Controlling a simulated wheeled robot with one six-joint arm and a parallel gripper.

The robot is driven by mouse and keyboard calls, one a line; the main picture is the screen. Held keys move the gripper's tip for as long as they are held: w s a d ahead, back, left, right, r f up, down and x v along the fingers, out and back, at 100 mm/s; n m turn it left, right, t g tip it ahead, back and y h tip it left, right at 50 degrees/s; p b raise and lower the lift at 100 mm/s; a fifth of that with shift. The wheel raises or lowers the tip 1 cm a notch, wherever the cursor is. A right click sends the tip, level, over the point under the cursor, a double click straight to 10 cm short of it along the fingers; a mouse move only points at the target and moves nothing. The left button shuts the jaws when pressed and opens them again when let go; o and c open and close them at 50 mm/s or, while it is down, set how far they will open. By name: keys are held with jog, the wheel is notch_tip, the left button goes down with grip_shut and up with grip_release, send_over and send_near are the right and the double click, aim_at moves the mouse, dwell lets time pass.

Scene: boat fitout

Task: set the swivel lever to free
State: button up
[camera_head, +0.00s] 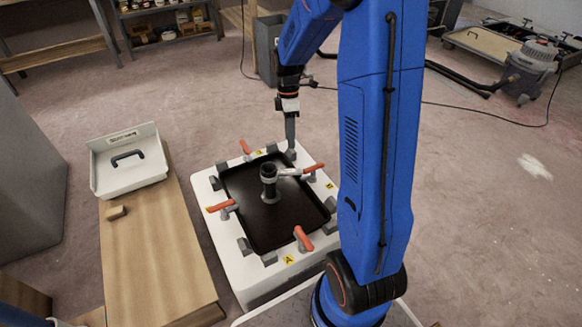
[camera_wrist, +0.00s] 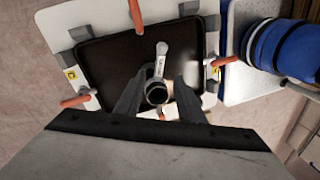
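A white unit (camera_head: 232,225) bears a black panel (camera_head: 245,215). On it stands a dark round post (camera_head: 268,185) with a light grey lever (camera_head: 290,172) pointing right in the head view. In the wrist view the lever (camera_wrist: 161,58) points up from the post (camera_wrist: 156,93). I cannot read any free mark. Several red-handled levers, one at the near edge (camera_head: 303,240), sit around the panel; I cannot tell which lever is the swivel lever. My gripper (camera_head: 290,146) points down near the panel's far right corner. In the wrist view its fingers (camera_wrist: 158,98) are apart, with nothing visibly held.
A wooden bench (camera_head: 158,250) at left carries a white bin with a dark handle (camera_head: 130,168) and a small wooden block (camera_head: 116,212). Small yellow labels (camera_head: 288,259) mark the unit's rim. A vacuum cleaner (camera_head: 530,72) and hose lie at back right. The floor at right is mostly clear.

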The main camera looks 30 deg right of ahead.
aim_at(289, 173)
jog(key=f, duration=0.4)
jog(key=s+f, duration=0.1)
jog(key=f, duration=0.3)
jog(key=s+a+f, duration=0.1)
jog(key=f, duration=0.4)
jog(key=shift+s, duration=0.25)
grip_shut()
